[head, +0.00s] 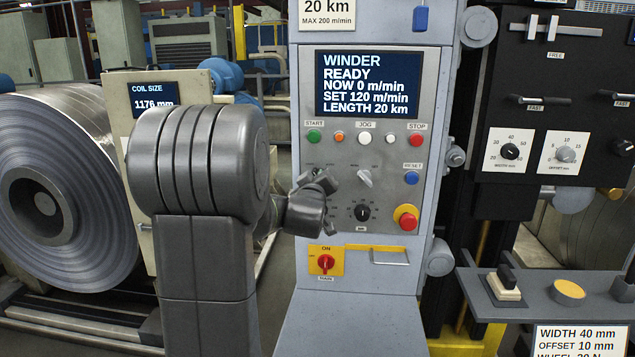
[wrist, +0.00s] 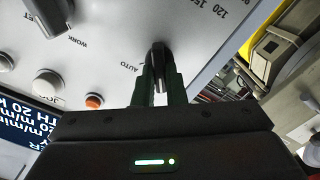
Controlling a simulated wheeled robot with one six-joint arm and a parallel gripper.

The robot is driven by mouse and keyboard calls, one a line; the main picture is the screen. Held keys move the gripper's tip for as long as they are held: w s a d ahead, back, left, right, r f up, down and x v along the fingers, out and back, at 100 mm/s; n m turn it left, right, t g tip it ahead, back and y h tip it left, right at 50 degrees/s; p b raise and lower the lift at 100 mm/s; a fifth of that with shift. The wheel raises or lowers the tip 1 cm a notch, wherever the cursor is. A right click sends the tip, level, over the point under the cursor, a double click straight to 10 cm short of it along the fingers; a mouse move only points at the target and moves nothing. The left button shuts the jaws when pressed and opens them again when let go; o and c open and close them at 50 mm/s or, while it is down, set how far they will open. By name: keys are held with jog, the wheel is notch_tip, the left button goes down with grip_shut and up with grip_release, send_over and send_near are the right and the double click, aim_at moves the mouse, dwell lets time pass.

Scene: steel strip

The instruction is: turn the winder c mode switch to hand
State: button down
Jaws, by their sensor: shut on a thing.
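The mode switch (wrist: 158,55) is a dark knob on the grey winder panel, with the word AUTO (wrist: 130,68) printed beside it. My gripper (wrist: 160,82) has its two dark fingers shut on this knob, one on each side. I see no HAND label; my gripper covers part of the panel. Which mark the knob points to I cannot tell. In the head view my gripper (head: 316,184) is at the left of the panel under the green START button (head: 314,136) and hides most of the switch.
Close by are a pale selector knob (head: 365,178), a black dial (head: 362,212), a blue RESET button (head: 411,178) and a red emergency button (head: 407,218). The screen (head: 368,84) reads WINDER READY, NOW 0 m/min. A red main switch (head: 326,262) sits below.

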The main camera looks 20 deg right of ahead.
jog(key=shift+n, duration=0.9)
jog(key=c, duration=1.5)
grip_release()
jog(key=shift+a, duration=0.1)
jog(key=v, duration=1.3)
jog(key=shift+s+a+f, duration=0.1)
jog(key=shift+s+a, duration=0.15)
jog(key=shift+w+d, duration=0.1)
jog(key=x, duration=1.3)
jog(key=shift+w+d, duration=0.2)
